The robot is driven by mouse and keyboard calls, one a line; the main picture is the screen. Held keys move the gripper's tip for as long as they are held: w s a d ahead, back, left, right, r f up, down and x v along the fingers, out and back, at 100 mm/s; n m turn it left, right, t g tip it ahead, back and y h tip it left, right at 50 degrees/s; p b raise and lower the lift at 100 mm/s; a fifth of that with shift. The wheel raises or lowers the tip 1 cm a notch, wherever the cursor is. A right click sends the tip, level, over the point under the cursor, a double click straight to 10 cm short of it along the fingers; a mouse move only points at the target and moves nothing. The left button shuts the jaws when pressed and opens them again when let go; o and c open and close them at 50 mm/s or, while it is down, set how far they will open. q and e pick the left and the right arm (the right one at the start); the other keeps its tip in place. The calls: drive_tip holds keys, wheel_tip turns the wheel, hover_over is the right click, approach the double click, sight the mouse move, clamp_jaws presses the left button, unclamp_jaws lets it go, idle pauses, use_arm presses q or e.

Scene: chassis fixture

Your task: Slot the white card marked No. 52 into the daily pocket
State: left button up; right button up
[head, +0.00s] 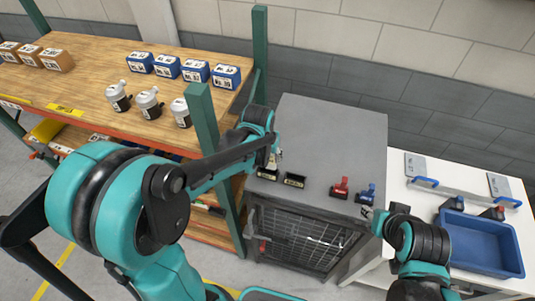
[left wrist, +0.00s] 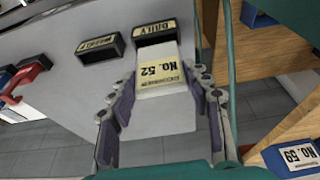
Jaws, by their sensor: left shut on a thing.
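The white card marked No. 52 (left wrist: 160,72) is between the fingers of my left gripper (left wrist: 164,108), which is shut on it. The daily pocket (left wrist: 153,29), black with a yellow label, lies just beyond the card in the left wrist view. The card's far end overlaps the pocket's opening there; I cannot tell whether it is inside. In the head view my left gripper (head: 272,158) is over the grey cabinet top, close to the daily pocket (head: 267,174). My right gripper (head: 368,213) is by the cabinet's front right corner, its jaws unclear.
A second black pocket (head: 293,180) stands beside the daily one. Red (head: 340,188) and blue (head: 366,194) items sit farther right on the cabinet (head: 325,135). A green shelf post (head: 205,120) stands close to my left arm. A blue bin (head: 480,244) is on the white table.

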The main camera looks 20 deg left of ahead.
sight(268, 163)
use_arm(q)
drive_tip(key=shift+r+p, duration=0.2)
drive_tip(key=shift+p, duration=0.6)
drive_tip(key=shift+f+b, duration=0.4)
drive_tip(key=shift+f, duration=0.45)
drive_tip(key=shift+f+b, duration=1.5)
drive_tip(key=shift+b, duration=0.05)
drive_tip(key=o, duration=1)
